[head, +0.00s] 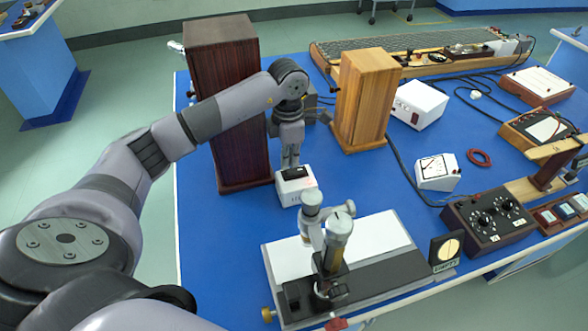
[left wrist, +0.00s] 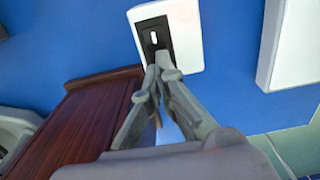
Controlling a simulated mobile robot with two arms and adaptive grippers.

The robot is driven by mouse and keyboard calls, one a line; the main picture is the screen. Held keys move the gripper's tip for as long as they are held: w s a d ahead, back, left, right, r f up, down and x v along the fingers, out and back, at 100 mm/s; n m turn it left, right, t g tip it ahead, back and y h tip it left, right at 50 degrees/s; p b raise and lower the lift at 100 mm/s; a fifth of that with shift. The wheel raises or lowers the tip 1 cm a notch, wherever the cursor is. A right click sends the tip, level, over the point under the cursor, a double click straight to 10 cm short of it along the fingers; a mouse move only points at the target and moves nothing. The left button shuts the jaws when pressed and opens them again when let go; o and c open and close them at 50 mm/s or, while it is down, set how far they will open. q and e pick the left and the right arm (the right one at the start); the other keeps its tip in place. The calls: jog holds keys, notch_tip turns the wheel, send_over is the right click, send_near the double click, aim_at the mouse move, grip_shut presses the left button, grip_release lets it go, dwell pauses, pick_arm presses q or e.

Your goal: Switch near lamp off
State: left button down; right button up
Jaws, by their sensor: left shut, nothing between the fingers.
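A small white switch box (head: 297,191) stands on the blue bench beside a tall dark wooden box (head: 228,110). It has a black switch plate on top and a faint reddish spot near one edge. In the left wrist view the white box (left wrist: 188,38) shows a pale rocker in its black plate. My left gripper (head: 290,166) points down over the plate with its fingers together and empty. In the left wrist view its fingertips (left wrist: 158,66) are at the plate's edge, touching or just above it; I cannot tell which. No lamp glow shows. My right gripper is not in view.
A lighter wooden box (head: 364,98) and a white unit (head: 417,105) stand behind. A microscope instrument (head: 334,245) on a white-and-black base stands in front. A meter (head: 437,172), a black knob box (head: 489,220) and cables lie to the right.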

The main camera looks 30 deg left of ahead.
aim_at(289, 171)
pick_arm(q)
jog(key=shift+f, duration=0.4)
jog(key=shift+s+f+b, duration=0.1)
jog(key=shift+f+b, duration=0.8)
jog(key=shift+b, duration=0.05)
dwell(0.4)
jog(key=shift+r, duration=0.2)
jog(key=shift+r+p, duration=0.55)
jog(key=shift+p, duration=0.05)
jog(key=shift+r+p, duration=1.7)
jog(key=shift+r, duration=1.15)
